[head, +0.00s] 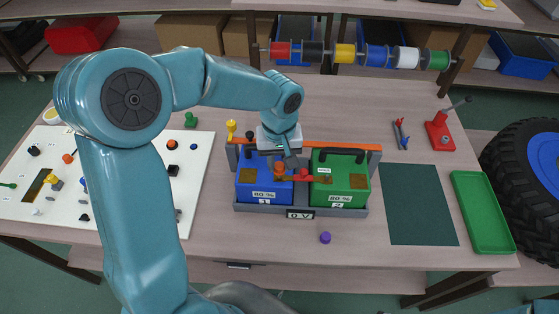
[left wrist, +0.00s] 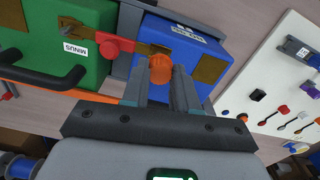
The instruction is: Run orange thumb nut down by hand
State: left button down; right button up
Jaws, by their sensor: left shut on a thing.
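The orange thumb nut (left wrist: 161,70) sits between the two fingertips of my left gripper (left wrist: 160,82) in the left wrist view. It is on the blue battery (left wrist: 200,52), at the end of a red link (left wrist: 112,46) that reaches over to the green battery (left wrist: 40,35). In the head view my left gripper (head: 284,164) points down over the blue battery (head: 262,186), shut on the nut and partly hiding it. The red link (head: 308,180) runs right onto the green battery (head: 340,187). My right gripper is in neither view.
Both batteries stand in a grey tray (head: 300,212) with an orange bar (head: 371,147) behind. A purple knob (head: 325,238) lies in front. A white board (head: 190,185) with small parts is left; a dark mat (head: 417,205) and green tray (head: 484,212) are right.

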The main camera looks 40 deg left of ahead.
pick_arm(q)
jog(key=shift+f, duration=0.2)
jog(key=shift+f+b, duration=0.65)
jog(key=shift+b, duration=0.1)
jog(key=shift+f, duration=0.1)
